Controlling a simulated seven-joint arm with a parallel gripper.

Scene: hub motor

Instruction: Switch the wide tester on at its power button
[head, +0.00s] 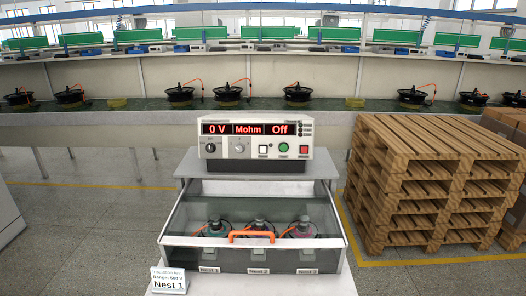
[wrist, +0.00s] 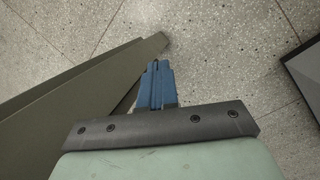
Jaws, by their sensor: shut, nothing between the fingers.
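The wide tester (head: 255,165) stands on a grey stand in the middle of the head view, its front panel facing me. Its lit red display reads "0 V", "Mohm" and "Off". Below the display are two knobs, a white square button (head: 263,149), a round green button (head: 283,147) and a red square button (head: 303,149). The labels by the buttons are too small to read. My gripper (wrist: 158,66) shows only in the wrist view, its blue fingers shut and empty above the speckled floor. The tester is out of the wrist view.
Below the tester is a clear-covered box (head: 180,234) with an orange handle (head: 252,236) and motors in nests. A card (head: 169,281) reads "Nest 1". Stacked pallets (head: 430,185) stand at right. In the wrist view a grey-brown panel (wrist: 60,110) lies left of the fingers.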

